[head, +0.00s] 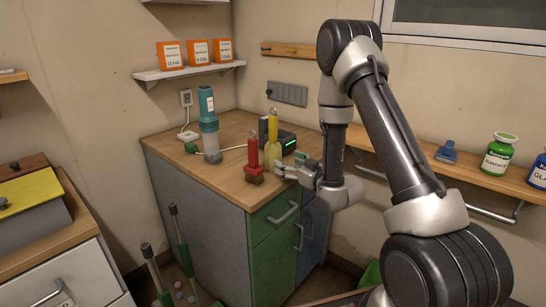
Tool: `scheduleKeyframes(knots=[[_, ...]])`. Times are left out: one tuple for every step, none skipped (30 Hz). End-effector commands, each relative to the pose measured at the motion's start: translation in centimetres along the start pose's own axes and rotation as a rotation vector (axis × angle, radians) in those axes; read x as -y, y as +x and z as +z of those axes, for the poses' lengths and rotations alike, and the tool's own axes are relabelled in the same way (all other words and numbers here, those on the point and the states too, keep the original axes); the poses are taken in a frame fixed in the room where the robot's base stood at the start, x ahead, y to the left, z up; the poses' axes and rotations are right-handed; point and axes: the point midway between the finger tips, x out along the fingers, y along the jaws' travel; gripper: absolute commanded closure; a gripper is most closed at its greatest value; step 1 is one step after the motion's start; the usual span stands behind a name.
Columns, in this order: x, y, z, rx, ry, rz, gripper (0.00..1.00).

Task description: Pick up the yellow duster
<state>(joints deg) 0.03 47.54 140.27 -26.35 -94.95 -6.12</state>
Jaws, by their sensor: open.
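The fingers are open. I cannot tell whether they touch the duster; nothing is seen held.
A red-handled brush-like thing (253,158) stands close left of my fingers. A teal-and-grey bottle (208,128) stands further left. A shelf (425,172) with jars is at right. The counter's left front is clear.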

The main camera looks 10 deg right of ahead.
Motion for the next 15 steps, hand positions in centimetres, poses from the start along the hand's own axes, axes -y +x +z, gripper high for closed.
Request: scheduleKeyframes(knots=[[0.2, -0.1, 0.4, -0.014, 0.008, -0.004, 0.26], [0.3, -0.1, 0.5, -0.023, 0.011, -0.005, 0.26], [0.4, 0.0, 0.5, -0.032, 0.013, -0.007, 0.26], [0.4, 0.2, 0.5, -0.035, 0.014, -0.007, 0.26], [0.4, 0.5, 0.5, -0.038, 0.014, -0.008, 0.26], [0.4, 1.0, 0.4, -0.04, 0.014, -0.008, 0.26], [0.4, 1.4, 0.4, -0.04, 0.014, -0.008, 0.26], [0.4, 1.7, 0.4, -0.039, 0.014, -0.008, 0.26], [0.4, 2.3, 0.4, -0.039, 0.014, -0.008, 0.26], [0.5, 2.6, 0.3, -0.039, 0.013, -0.008, 0.26], [0.5, 3.0, 0.3, -0.039, 0.013, -0.007, 0.26], [0.5, 3.6, 0.3, -0.038, 0.013, -0.007, 0.26], [0.5, 4.0, 0.3, -0.039, 0.014, -0.008, 0.26], [0.5, 4.5, 0.3, -0.039, 0.014, -0.008, 0.26], [0.5, 5.2, 0.3, -0.038, 0.014, -0.007, 0.26]])
